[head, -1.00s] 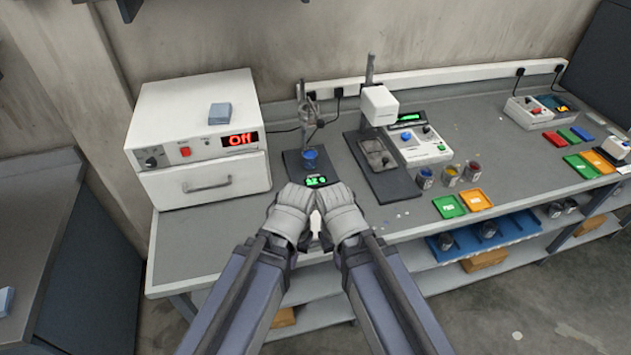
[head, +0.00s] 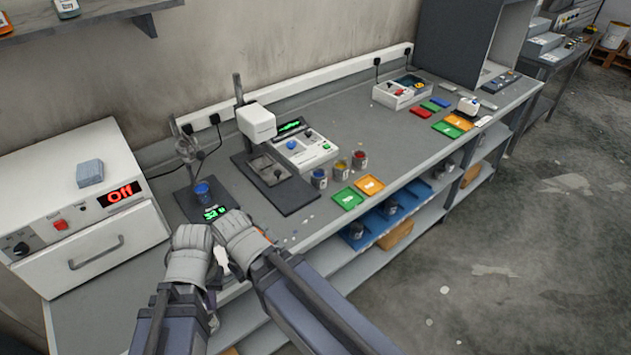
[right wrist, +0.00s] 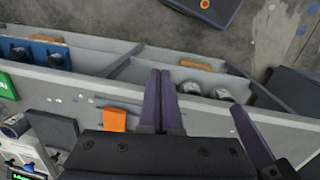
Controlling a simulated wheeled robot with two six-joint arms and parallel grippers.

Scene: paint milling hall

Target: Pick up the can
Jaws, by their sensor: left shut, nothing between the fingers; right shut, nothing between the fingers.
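Three open cans stand in a row on the bench, right of the white instrument: a blue can (head: 319,178), a yellow can (head: 340,170) and a red can (head: 359,160). More cans sit in blue trays on the shelf below, one of them a grey can (head: 354,231). My left gripper (head: 190,255) and right gripper (head: 240,240) are side by side at the bench's front edge, left of and apart from the cans. Their fingertips are mostly hidden in the head view. In the right wrist view my right gripper's purple fingers (right wrist: 162,90) are shut and empty.
A blue cup (head: 202,192) stands on a scale (head: 214,213) just beyond my grippers. A white oven (head: 90,215) reading "Off" is at left. Open floor (head: 540,240) lies at right.

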